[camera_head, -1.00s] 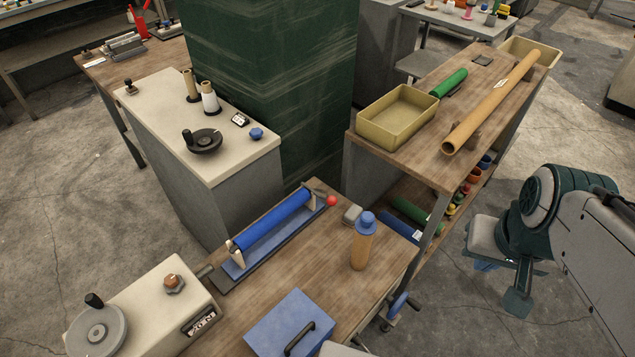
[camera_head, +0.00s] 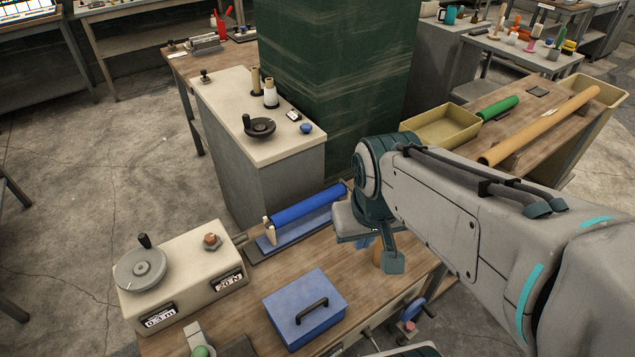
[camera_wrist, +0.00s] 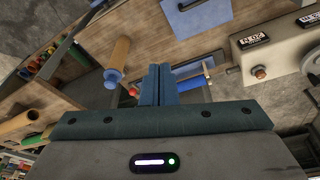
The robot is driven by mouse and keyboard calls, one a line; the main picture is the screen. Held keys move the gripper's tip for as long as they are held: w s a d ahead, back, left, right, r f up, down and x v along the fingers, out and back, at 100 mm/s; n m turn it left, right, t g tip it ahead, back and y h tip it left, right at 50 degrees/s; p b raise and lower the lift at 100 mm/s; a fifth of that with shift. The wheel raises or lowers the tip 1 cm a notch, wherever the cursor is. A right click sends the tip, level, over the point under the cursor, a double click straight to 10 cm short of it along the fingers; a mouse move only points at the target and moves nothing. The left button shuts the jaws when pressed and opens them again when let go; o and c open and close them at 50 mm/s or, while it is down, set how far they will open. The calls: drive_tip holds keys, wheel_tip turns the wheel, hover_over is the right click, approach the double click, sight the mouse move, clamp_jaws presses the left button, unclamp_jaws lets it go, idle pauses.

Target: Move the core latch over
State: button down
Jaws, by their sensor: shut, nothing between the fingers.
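In the wrist view my gripper (camera_wrist: 157,70) points away from the camera, its two dark teal fingers together and empty. In the head view my arm covers the right end of the blue core (camera_head: 305,204) in its cradle on the wooden bench. A small red knob, likely the core latch's handle (camera_wrist: 133,91), shows just left of the fingers in the wrist view. Part of the blue core (camera_wrist: 190,84) shows right of the fingers. The latch's position, and any contact with the fingers, cannot be told.
A wooden cylinder with a blue top (camera_wrist: 117,62) stands close to the fingers. A blue box with a black handle (camera_head: 306,308) and a beige dial unit (camera_head: 185,275) share the bench. A green column (camera_head: 320,90) rises behind. A yellow tray (camera_head: 441,125) is on the right bench.

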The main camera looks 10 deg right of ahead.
drive_tip(key=w+d+f+n+g+h+b, duration=0.2)
drive_tip(key=w+d+f+n+h+b, duration=0.25)
drive_tip(key=w+f+n+b, duration=0.35)
drive_tip(key=w+d+f+n+g+h+b, duration=0.2)
drive_tip(key=w+d+f+n+h+b, duration=0.15)
drive_tip(key=f+h+b, duration=0.55)
drive_tip(key=w+a+f+n+t+h+b, duration=0.1)
drive_tip(key=w+a+f+n+t+b, duration=0.1)
drive_tip(key=w+f+n+t, duration=0.1)
drive_tip(key=w+a+f+n+t+h+b, duration=0.1)
drive_tip(key=w+a+f+n+t+b, duration=0.1)
drive_tip(key=w+f+n, duration=0.3)
drive_tip(key=w+a+f+n+t+h+b, duration=0.1)
drive_tip(key=w+a+f+n+t+b, duration=0.1)
drive_tip(key=w, duration=0.5)
drive_tip(key=shift+w+a+f+n+t+h+b, duration=0.15)
drive_tip(key=shift+f+n+t, duration=0.2)
drive_tip(key=shift+f, duration=0.3)
drive_tip(key=shift+w+d+f+n+t+h+b, duration=0.1)
drive_tip(key=shift+f+n+t+b, duration=0.2)
drive_tip(key=shift+f, duration=0.3)
drive_tip(key=shift+w+a+f+n+t+h+b, duration=0.1)
drive_tip(key=shift+f+n+t, duration=0.25)
drive_tip(key=shift+f, duration=0.3)
drive_tip(key=shift+w+d, duration=0.2)
drive_tip(key=b+x, duration=0.1)
drive_tip(key=x, duration=0.8)
drive_tip(key=shift+d+b, duration=0.2)
drive_tip(key=shift+b, duration=0.2)
drive_tip(key=shift+r, duration=0.15)
